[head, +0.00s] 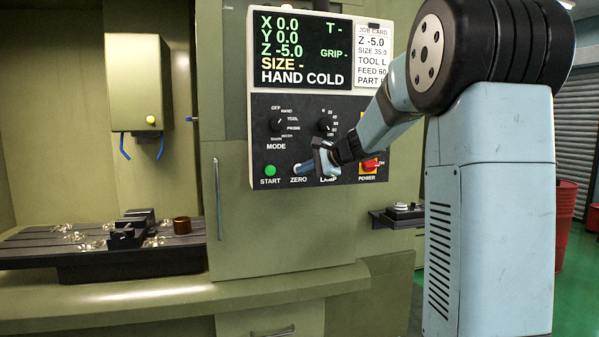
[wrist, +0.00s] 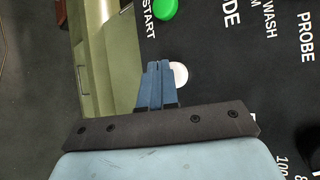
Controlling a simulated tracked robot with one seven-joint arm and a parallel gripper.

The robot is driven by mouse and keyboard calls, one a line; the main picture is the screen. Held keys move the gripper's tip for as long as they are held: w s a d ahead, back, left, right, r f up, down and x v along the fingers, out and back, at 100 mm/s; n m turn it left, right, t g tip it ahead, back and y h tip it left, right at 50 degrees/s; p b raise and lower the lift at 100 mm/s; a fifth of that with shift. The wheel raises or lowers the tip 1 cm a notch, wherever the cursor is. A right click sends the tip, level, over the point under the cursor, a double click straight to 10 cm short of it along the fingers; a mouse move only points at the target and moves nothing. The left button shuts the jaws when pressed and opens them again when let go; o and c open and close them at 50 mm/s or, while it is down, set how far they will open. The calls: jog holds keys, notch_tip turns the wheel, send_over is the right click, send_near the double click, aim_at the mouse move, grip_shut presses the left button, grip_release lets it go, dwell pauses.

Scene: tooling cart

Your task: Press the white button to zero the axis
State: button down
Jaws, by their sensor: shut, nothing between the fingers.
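The white button (wrist: 181,75) shows in the wrist view on the black control panel, just right of my fingertips and partly covered by them. My gripper (wrist: 158,66) is shut and empty, with its two blue fingers together and pointing at the panel. The display (head: 300,50) reads X 0.0, Y 0.0, Z -5.0, HAND COLD.
A green START button (head: 270,171) is left of ZERO. A red POWER switch (head: 369,166) on yellow is to the right, beyond my wrist. The MODE knob (head: 278,124) and a second knob (head: 326,124) sit above. A job card (head: 374,55) hangs beside the display.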

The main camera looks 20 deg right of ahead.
jog(key=shift+w+r, duration=0.1)
jog(key=shift+w, duration=0.55)
dwell(1.3)
jog(key=shift+s, duration=0.95)
jog(key=shift+s, duration=0.1)
jog(key=shift+s, duration=2.4)
